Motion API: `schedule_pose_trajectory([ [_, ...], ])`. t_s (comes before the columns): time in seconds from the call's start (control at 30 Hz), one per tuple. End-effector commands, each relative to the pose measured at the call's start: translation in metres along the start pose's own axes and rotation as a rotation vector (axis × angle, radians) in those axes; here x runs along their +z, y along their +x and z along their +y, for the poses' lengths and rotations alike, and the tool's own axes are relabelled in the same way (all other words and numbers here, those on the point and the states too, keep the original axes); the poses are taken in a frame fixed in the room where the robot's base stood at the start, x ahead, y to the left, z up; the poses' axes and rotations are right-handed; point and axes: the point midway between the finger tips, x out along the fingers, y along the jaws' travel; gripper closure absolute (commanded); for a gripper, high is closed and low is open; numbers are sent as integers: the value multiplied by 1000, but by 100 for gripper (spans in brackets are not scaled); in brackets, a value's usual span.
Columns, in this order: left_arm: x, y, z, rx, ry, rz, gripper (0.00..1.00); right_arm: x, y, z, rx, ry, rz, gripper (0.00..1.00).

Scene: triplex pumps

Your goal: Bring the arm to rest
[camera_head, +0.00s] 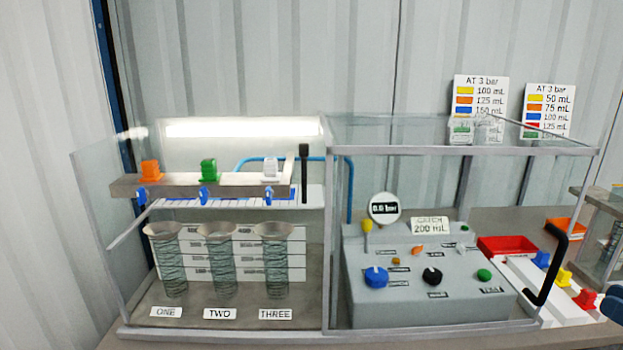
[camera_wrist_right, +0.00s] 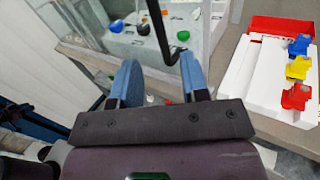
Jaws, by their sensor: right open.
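My right gripper (camera_wrist_right: 160,82) shows in the right wrist view with its two blue fingers apart and nothing between them. In the head view only a small dark blue piece at the right edge, probably a tip of my right gripper (camera_head: 613,306), shows beside the white tray with coloured nozzles. It appears clear of the black handle (camera_head: 553,265) of the glass case; whether it touches the tray cannot be told. My left gripper is not in view.
A glass case holds a grey control box (camera_head: 430,290) with knobs and a gauge (camera_head: 384,208). Left of it stand three mesh cylinders labelled ONE, TWO, THREE under a nozzle rail. Blue, yellow and red nozzles sit on a white tray (camera_wrist_right: 238,92) near a red bin (camera_wrist_right: 282,27).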

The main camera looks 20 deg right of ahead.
Motion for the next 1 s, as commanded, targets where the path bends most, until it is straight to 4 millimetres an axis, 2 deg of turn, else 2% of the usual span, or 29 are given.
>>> schedule_pose_trajectory([
  [0.17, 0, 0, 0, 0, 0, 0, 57, 10, 0, -20, -126, 287, -78, 59],
  [0.23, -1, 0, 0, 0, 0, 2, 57, 8, 3, -27, -182, 471, -135, 59],
  [0.37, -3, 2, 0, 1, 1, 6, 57, -26, 7, -29, -290, 881, -250, 59],
  [0.47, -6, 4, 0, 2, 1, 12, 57, -71, 10, -19, -381, 1238, -343, 59],
  [0.6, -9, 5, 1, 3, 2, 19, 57, -150, 15, 16, -521, 1732, -462, 59],
  [0.67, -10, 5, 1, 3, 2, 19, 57, -181, 17, 36, -580, 1905, -500, 59],
  [0.77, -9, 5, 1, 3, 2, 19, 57, -227, 24, 76, -674, 2162, -547, 59],
  [0.9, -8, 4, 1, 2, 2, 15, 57, -281, 36, 143, -801, 2459, -572, 59],
  [1.0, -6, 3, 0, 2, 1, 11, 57, -309, 49, 196, -879, 2629, -555, 59],
])
